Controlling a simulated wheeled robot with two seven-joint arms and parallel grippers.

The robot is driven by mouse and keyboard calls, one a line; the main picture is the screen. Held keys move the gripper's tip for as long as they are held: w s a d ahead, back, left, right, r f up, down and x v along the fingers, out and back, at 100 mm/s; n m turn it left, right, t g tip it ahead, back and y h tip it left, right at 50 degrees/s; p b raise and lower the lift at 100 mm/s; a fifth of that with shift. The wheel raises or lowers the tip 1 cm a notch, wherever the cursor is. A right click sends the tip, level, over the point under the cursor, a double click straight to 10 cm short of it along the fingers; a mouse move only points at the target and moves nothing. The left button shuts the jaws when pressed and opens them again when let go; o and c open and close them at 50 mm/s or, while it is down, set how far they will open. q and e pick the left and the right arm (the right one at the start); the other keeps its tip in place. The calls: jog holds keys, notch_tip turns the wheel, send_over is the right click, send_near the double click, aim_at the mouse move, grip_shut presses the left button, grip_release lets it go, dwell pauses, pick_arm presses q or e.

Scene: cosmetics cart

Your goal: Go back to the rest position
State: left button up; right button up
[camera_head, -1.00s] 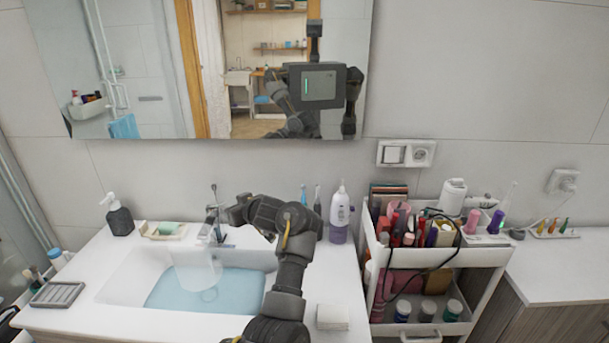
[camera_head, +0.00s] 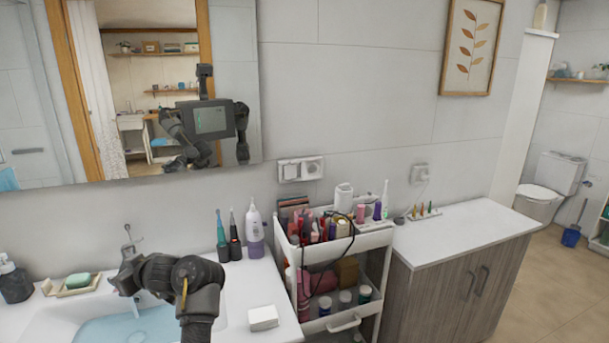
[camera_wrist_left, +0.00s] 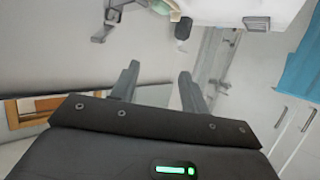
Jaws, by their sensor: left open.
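My left arm rises from the bottom of the head view, and its gripper end (camera_head: 124,282) is over the sink, partly hidden by the wrist. In the left wrist view my left gripper (camera_wrist_left: 158,84) is open, with both fingers apart and nothing between them. My right gripper shows in neither view.
The sink (camera_head: 62,312) holds bluish water, with a faucet (camera_head: 131,245) behind it. A soap dish (camera_head: 72,290) and dark dispenser (camera_head: 15,282) stand left. A white box (camera_head: 263,317), toothbrushes and a bottle (camera_head: 254,229) stand right.

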pick_arm(q)
jog(key=s+d+f+m+t+h, duration=0.2)
jog(key=s+d+f+m+h, duration=0.3)
jog(key=s+f, duration=0.3)
jog(key=s+d+f+m+t+h, duration=0.2)
jog(key=s+d+f+m+h, duration=0.25)
jog(key=f, duration=0.55)
jog(key=s+d+f+m+g+h, duration=0.1)
jog(key=s+d+f+m+g, duration=0.15)
jog(key=s, duration=0.65)
jog(key=s+d+f+m+g+h, duration=0.15)
jog(key=s+d, duration=0.25)
jog(key=s, duration=0.6)
jog(key=s+d+f+m+g+h, duration=0.1)
jog(key=s+d+f+g, duration=0.2)
jog(key=s, duration=0.6)
notch_tip(320, 180, down, 26)
jog(key=b, duration=0.2)
jog(key=s+a+f+g+b, duration=0.2)
jog(key=s+f, duration=1.5)
jog(key=f, duration=0.3)
jog(key=shift+s+a+m+y+b, duration=0.15)
jog(key=shift+a+m+y+b, duration=0.05)
jog(key=shift+m+y+b, duration=0.15)
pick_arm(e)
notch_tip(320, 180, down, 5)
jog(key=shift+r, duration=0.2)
